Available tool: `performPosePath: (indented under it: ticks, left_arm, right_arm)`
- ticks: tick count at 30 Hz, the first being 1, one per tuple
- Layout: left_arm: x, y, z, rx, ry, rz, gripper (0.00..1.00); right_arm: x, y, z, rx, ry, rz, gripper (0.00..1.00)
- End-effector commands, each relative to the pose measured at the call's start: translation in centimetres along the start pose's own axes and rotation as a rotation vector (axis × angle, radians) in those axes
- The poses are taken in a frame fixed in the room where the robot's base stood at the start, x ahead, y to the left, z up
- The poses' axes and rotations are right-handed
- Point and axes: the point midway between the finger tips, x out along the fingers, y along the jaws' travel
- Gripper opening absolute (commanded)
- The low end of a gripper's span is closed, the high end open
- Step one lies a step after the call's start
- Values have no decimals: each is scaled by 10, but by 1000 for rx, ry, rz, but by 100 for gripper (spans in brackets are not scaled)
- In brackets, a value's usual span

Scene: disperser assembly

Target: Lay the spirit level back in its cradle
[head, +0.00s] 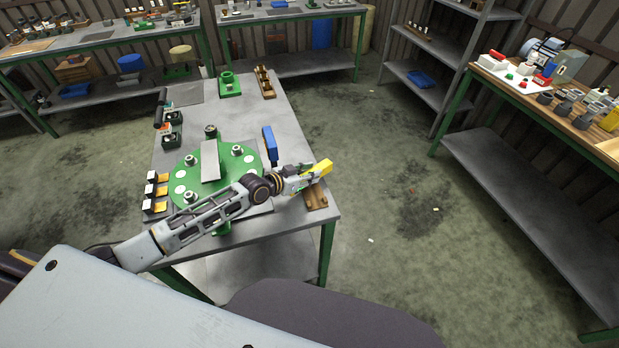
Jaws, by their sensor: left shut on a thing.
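The yellow spirit level (318,168) is in my left gripper (302,180), which is shut on it over the near right corner of the grey table. It is tilted, with its far end up and to the right. A brown wooden cradle (317,202) lies on the table just below the gripper and is partly hidden by it. The level looks raised above this cradle, and I cannot tell whether they touch. My right gripper is not in view.
A green round plate (183,197) with several fittings and an upright grey plate stands left of the gripper. A blue block (269,140) stands behind it. A brown rack (265,82) and a green stand (229,88) are at the back. The table's middle right (295,120) is clear.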

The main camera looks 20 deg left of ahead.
Motion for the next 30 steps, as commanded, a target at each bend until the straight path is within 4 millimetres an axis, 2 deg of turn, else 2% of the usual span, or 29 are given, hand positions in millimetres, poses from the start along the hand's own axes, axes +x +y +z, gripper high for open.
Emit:
performPosePath:
  ticks: [6, 20, 21, 26, 30]
  left_arm:
    - [8, 0, 17, -1, 3, 0, 0]
    - [10, 0, 21, 1, 3, 0, 0]
    - [10, 0, 23, 0, 0, 0, 31]
    - [10, 0, 22, 0, 1, 0, 52]
    - [10, 0, 22, 0, 0, 0, 52]
  right_arm:
    - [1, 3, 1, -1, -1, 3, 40]
    - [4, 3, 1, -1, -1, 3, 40]
    - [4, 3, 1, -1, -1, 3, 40]
    - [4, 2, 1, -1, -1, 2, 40]
    - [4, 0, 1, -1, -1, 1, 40]
